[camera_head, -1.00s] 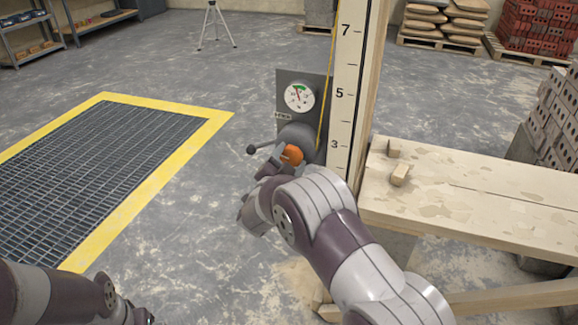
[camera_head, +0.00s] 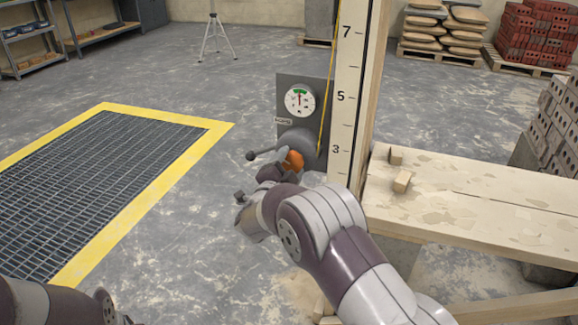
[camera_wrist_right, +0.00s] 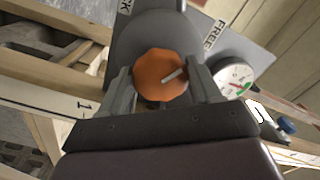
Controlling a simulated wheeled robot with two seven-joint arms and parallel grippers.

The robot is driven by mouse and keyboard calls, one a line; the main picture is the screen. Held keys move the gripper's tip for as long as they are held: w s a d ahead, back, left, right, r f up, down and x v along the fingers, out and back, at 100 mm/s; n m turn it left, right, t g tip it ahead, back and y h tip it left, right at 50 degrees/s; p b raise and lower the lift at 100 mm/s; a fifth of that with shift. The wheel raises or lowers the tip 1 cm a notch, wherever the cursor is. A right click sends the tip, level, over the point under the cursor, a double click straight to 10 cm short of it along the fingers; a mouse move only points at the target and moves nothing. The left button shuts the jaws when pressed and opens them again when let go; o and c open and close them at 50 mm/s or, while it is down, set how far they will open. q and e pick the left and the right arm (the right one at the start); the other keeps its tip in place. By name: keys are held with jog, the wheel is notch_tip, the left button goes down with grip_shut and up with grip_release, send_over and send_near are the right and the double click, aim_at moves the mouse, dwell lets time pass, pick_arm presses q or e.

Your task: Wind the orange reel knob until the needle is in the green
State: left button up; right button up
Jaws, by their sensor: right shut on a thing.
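The orange reel knob (camera_head: 293,160) sits on the front of a grey reel (camera_head: 297,140) fixed to a grey plate beside the marked post. My right gripper (camera_head: 282,167) is shut on the knob. In the right wrist view its fingers (camera_wrist_right: 160,78) stand on both sides of the faceted orange knob (camera_wrist_right: 158,72), which bears a pale line. The round white gauge (camera_head: 300,100) is above the reel, with a green band at its top. Its needle looks about upright, toward the green; its exact tip is too small to tell. My left gripper is out of view.
A lever with a dark ball (camera_head: 251,155) sticks out left of the reel. A yellow tape (camera_head: 328,70) runs up beside the numbered post (camera_head: 345,100). A plank bench (camera_head: 470,190) with small wood blocks stands right. A yellow-edged floor grate (camera_head: 110,180) lies left.

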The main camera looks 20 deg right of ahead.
jog(key=o, duration=1.1)
jog(key=shift+c, duration=0.2)
jog(key=shift+s, duration=0.1)
jog(key=p+v, duration=0.2)
jog(key=v, duration=1)
jog(key=shift+s+a, duration=0.2)
